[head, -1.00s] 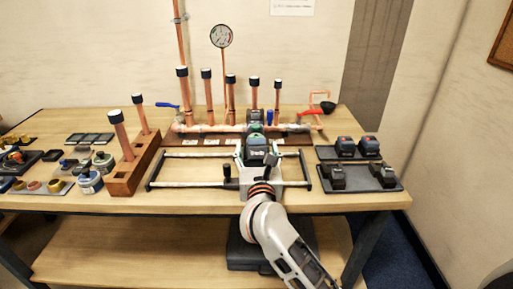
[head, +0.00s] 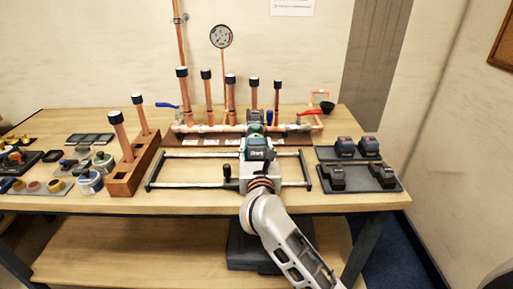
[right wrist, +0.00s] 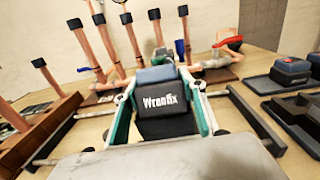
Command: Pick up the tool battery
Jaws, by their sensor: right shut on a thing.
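The tool battery is a black block with a pale "Wrenfix" label and a blue-grey top. It shows in the right wrist view (right wrist: 168,115) between the green-edged fingers of my right gripper (right wrist: 165,108). In the head view the battery (head: 257,154) is at the middle of the table, just beyond my right wrist. My right gripper (head: 256,148) is shut on it, fingers on either side. Whether its underside touches anything is hidden. My left gripper is not in view.
A metal rail frame (head: 195,185) surrounds the spot. The copper manifold (head: 295,127) with upright pipes stands behind. A wooden pipe block (head: 122,182) is to the left. Dark trays (head: 400,187) with more battery-like blocks (head: 345,147) are to the right.

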